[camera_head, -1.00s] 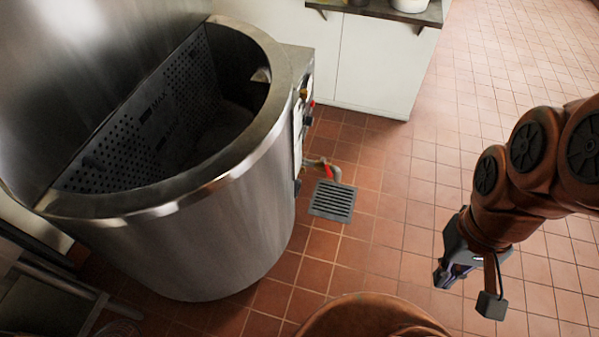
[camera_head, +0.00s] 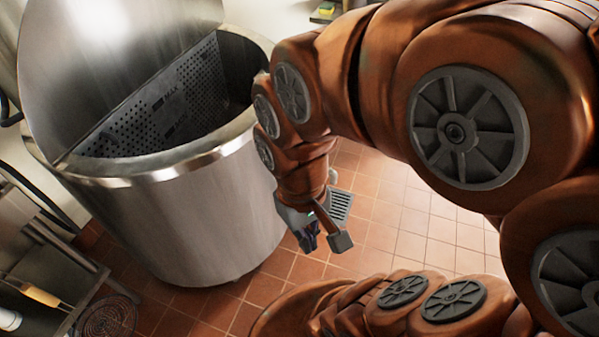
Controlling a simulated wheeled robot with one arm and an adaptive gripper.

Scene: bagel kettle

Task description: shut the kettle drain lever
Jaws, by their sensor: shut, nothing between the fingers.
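The large steel kettle (camera_head: 205,215) stands at the left with its lid raised and a perforated panel (camera_head: 165,110) inside. My gripper (camera_head: 308,245) is shut and empty. It points down in front of the kettle's right side, near the floor drain grate (camera_head: 340,205). The drain lever and outlet pipe are hidden behind my arm and gripper. I cannot tell how far the gripper is from the lever.
A metal shelf unit (camera_head: 60,265) stands at the left with a yellow-handled tool (camera_head: 40,295) on it. A round wire rack (camera_head: 105,318) is at lower left. Tiled floor (camera_head: 400,240) is clear to the right of the grate.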

